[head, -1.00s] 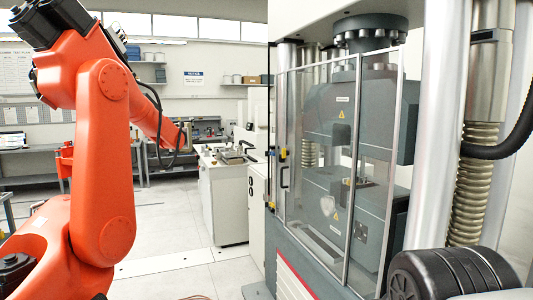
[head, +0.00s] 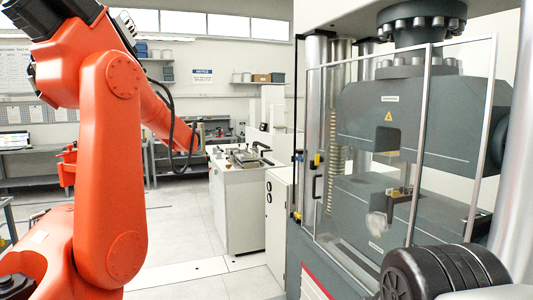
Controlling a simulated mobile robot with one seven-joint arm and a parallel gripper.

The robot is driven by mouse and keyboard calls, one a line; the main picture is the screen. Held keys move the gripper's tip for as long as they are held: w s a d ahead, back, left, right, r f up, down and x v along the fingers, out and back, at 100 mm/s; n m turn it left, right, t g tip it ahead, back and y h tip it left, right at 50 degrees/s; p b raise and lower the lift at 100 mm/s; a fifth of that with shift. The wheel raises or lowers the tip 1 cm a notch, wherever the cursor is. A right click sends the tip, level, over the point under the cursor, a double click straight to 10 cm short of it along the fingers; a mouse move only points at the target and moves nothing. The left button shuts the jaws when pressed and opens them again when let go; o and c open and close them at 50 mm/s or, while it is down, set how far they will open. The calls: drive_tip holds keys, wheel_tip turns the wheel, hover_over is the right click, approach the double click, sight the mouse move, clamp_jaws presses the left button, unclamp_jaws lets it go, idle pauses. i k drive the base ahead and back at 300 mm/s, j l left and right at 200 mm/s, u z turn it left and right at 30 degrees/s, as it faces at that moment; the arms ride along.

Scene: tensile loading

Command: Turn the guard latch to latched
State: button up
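The clear guard (head: 364,130) with its metal frame stands in front of the grey testing machine and looks closed. At its left edge are a small yellow and black part (head: 317,159), which may be the guard latch, and a black handle (head: 314,187). The latch's turn position is too small to read. My gripper cannot be made out at the far end of the forearm. The forearm end appears well left of the guard in the picture, with no contact visible.
A white cabinet (head: 237,205) with equipment on top stands left of the machine. Pale floor (head: 195,250) lies clear between it and my arm. A ribbed black cylinder (head: 440,272) is close at lower right. Workbenches line the back wall.

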sight(318, 159)
drive_tip(key=i+j, duration=0.2)
drive_tip(key=i, duration=0.25)
drive_tip(key=i+j+u, duration=0.15)
drive_tip(key=i, duration=0.25)
drive_tip(key=i+j, duration=0.25)
drive_tip(key=i, duration=0.2)
drive_tip(key=j+u, duration=0.05)
